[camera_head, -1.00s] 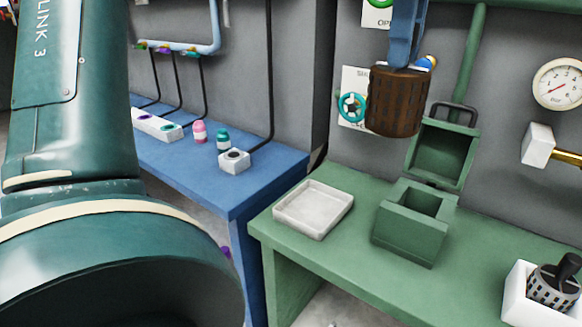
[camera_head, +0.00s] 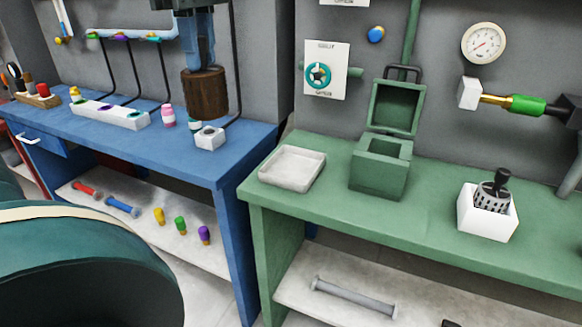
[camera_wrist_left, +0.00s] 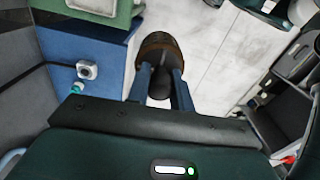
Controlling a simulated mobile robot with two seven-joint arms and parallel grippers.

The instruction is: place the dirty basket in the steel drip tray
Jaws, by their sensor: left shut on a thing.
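My left gripper (camera_head: 198,62) is shut on the dirty basket (camera_head: 206,96), a dark brown slatted cylinder, and holds it upright in the air. In the head view it appears in front of the blue bench's back part. In the left wrist view the basket (camera_wrist_left: 157,42) hangs between the blue fingers, with its dark knob between them. The drip tray (camera_head: 292,168), pale, shallow and empty, lies on the green bench, right of and lower than the basket in the head view. My right gripper is not in view.
A green box (camera_head: 380,168) with its lid raised stands right of the tray. A white container (camera_head: 487,222) holds a clean metal basket (camera_head: 493,196). A white block (camera_head: 210,138) and small bottles stand on the blue bench (camera_head: 240,150).

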